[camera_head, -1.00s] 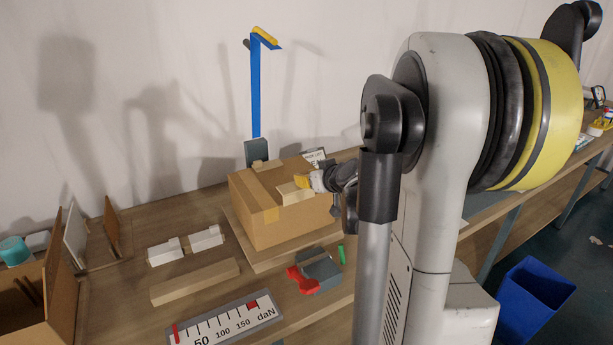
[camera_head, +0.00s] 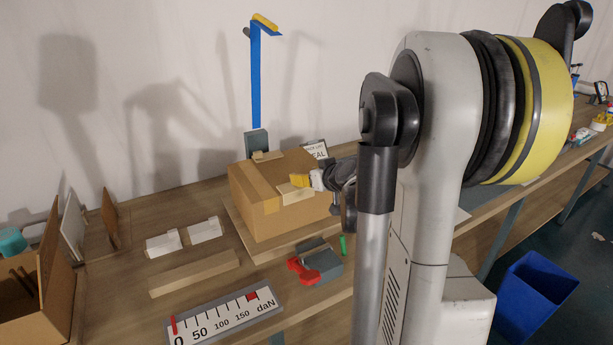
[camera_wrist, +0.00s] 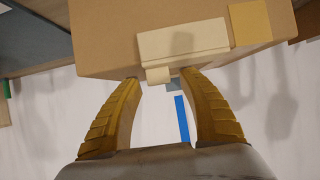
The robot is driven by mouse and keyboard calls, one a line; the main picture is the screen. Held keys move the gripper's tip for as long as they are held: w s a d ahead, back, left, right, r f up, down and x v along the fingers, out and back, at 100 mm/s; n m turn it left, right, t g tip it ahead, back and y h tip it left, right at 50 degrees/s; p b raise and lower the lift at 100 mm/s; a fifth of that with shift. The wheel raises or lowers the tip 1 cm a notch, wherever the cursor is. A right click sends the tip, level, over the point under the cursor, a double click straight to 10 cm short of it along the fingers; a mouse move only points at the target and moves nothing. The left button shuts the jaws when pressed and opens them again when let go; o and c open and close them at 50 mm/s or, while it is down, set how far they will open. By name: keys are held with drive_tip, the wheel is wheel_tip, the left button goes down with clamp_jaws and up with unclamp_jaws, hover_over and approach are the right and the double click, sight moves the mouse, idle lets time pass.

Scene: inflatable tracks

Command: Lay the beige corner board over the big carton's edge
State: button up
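The big carton (camera_head: 262,217) stands on a board on the bench. A beige corner board (camera_head: 293,194) lies along its top edge on the side near my arm. Another beige piece (camera_head: 267,156) sits at the carton's far edge. The undersides of both boards are hidden.
Two white corner pieces (camera_head: 164,244) and a wooden bar (camera_head: 194,273) lie left of the carton. A force scale (camera_head: 225,316) and a red-handled grey tool (camera_head: 318,264) lie in front. A blue post (camera_head: 255,85) stands behind. An open box (camera_head: 50,270) is at far left.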

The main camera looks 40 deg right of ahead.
drive_tip(key=v, duration=1.2)
drive_tip(key=shift+a, duration=0.15)
drive_tip(key=w+a+f+n+g+y, duration=0.1)
drive_tip(key=a+y, duration=0.1)
drive_tip(key=a, duration=0.9)
drive_tip(key=s+a+f+g, duration=0.1)
drive_tip(key=s+a, duration=0.2)
drive_tip(key=a, duration=0.4)
drive_tip(key=s+a+f+n+g, duration=0.1)
drive_tip(key=s+a, duration=0.3)
drive_tip(key=a, duration=0.3)
drive_tip(key=s+a+f+g, duration=0.2)
drive_tip(key=s+a, duration=0.2)
drive_tip(key=a, duration=0.2)
drive_tip(key=shift+a+n+y, duration=0.4)
